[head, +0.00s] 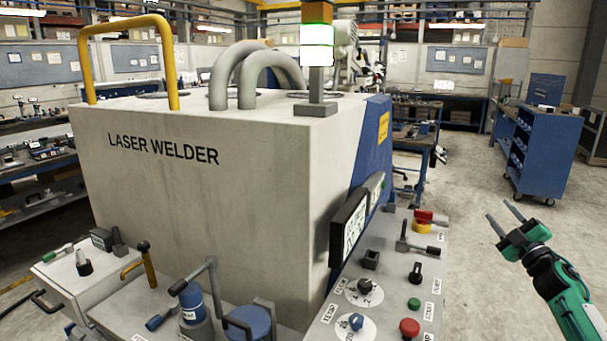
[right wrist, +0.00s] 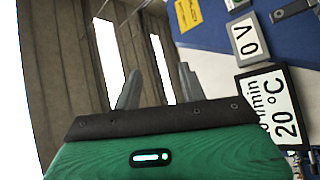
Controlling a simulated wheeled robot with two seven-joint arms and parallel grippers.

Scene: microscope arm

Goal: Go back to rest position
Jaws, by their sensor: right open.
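My right gripper (head: 503,221) is at the right side of the head view, to the right of the control panel and apart from it. Its two grey fingers are spread with nothing between them. In the right wrist view the open fingers (right wrist: 156,88) point toward a wall with bright windows. My left gripper is not in the head view.
A large grey laser welder (head: 200,210) fills the left and middle. Its control panel (head: 385,290) carries knobs, buttons and levers. A display (head: 350,225) stands beside it and shows in the right wrist view (right wrist: 270,105). A blue cart (head: 540,150) stands behind my right gripper. Open floor lies between.

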